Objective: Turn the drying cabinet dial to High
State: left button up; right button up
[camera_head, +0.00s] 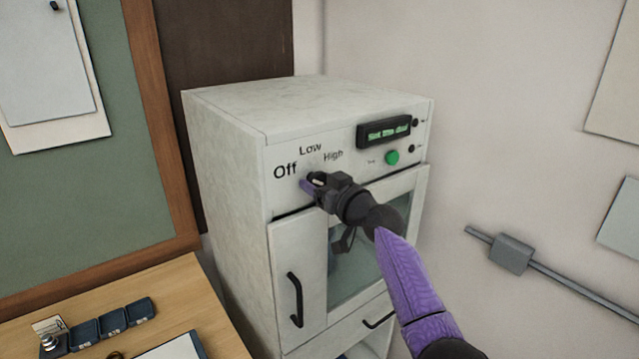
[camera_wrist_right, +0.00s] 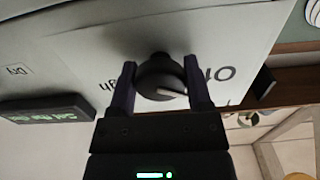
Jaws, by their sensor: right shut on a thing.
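The drying cabinet (camera_head: 228,150) is a white box with a control panel on its upper front. The panel carries the labels Off, Low and High around the dial. My right gripper (camera_head: 313,184) reaches the panel just below these labels and hides most of the dial in the head view. In the right wrist view the round black dial (camera_wrist_right: 158,75) sits between the two fingers of the right gripper (camera_wrist_right: 162,88), which are shut on its sides. The dial's white pointer line points toward the Off label, at the right of that view. My left gripper is not in view.
A green-lit display (camera_head: 385,133) and a green button (camera_head: 392,158) are on the panel's right. Below are a glass-windowed door, a black handle (camera_head: 295,299) and a drawer.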

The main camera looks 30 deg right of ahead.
jog(key=m, duration=0.5)
jog(key=m+p, duration=0.1)
jog(key=m, duration=0.5)
jog(key=shift+a+r+p, duration=0.1)
jog(key=shift+p, duration=0.3)
jog(key=m+p, duration=0.2)
jog(key=m, duration=0.4)
jog(key=shift+m, duration=0.4)
jog(key=m+p, duration=0.2)
jog(key=m, duration=0.3)
jog(key=shift+m, duration=0.6)
jog(key=o, duration=1.3)
